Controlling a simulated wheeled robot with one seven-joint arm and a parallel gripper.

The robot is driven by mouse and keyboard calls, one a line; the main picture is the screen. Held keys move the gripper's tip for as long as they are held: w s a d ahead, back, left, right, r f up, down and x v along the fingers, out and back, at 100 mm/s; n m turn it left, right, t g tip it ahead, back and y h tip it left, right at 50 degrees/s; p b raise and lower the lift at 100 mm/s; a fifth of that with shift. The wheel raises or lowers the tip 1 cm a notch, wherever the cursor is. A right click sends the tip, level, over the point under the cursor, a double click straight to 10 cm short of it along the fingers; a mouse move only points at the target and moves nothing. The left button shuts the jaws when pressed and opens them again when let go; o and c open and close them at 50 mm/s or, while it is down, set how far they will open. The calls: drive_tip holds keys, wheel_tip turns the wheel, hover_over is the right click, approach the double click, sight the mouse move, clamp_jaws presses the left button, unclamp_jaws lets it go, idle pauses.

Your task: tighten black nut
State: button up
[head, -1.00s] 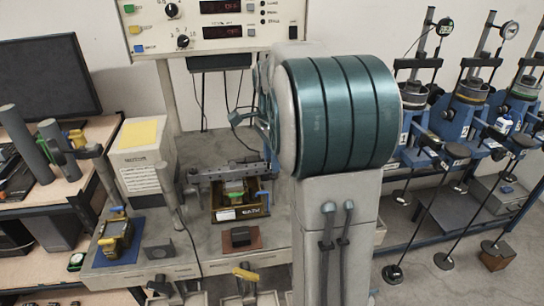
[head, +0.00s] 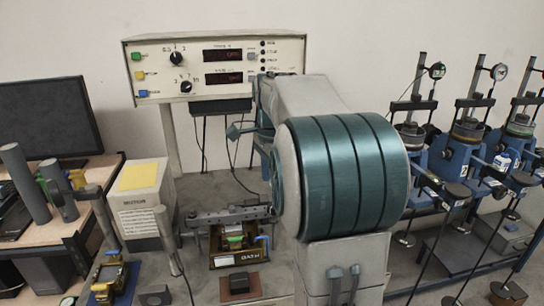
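I cannot make out the black nut in the head view. A small brown and gold device (head: 262,257) with a green block inside and a blue part at its right sits on the grey bench (head: 195,260). A grey metal bar (head: 230,215) with a row of holes lies just behind it. A grey machine (head: 335,265) with a large teal ribbed drum (head: 340,175) stands to the right and hides part of the bench. My gripper is not in view.
A control panel (head: 215,65) with dials and red displays stands at the back. A white box (head: 140,205) with a yellow top is at left, by a monitor (head: 45,120). Blue test stands (head: 465,165) line the right. A dark block (head: 239,283) lies in front of the brown device.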

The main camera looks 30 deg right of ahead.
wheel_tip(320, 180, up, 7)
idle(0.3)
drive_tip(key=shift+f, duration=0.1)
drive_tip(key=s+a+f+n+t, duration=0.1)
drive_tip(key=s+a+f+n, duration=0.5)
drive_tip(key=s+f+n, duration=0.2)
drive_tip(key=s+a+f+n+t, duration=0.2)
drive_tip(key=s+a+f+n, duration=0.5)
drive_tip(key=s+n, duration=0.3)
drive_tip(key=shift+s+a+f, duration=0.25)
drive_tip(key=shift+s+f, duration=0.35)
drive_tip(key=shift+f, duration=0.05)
